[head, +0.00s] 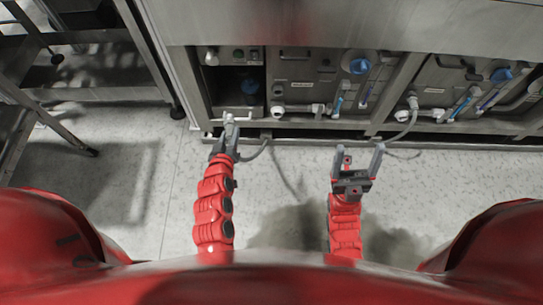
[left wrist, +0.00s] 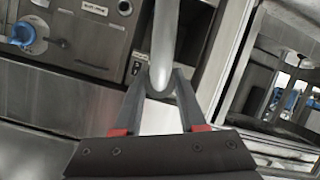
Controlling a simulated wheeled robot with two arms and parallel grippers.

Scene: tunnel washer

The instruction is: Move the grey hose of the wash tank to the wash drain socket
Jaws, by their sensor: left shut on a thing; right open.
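My left gripper (head: 230,128) is shut on a light grey tube that looks like the grey hose (head: 257,153), low in front of the machine's left bay. A loop of the hose runs from beside the gripper toward the machine's lower edge. In the left wrist view, the hose (left wrist: 165,45) is a smooth, pale tube between the fingers (left wrist: 162,90). My right gripper (head: 362,155) is open and empty above the floor, to the right. White fittings (head: 278,111) sit along the machine's lower front. I cannot tell which is the wash drain socket; labels are unreadable.
The steel machine front (head: 310,75) spans the back, with blue knobs (head: 359,65) and sloping tubes. Another grey hose (head: 406,130) hangs farther right. A metal frame (head: 40,115) stands at left. The pale floor (head: 290,170) between my arms is mostly clear.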

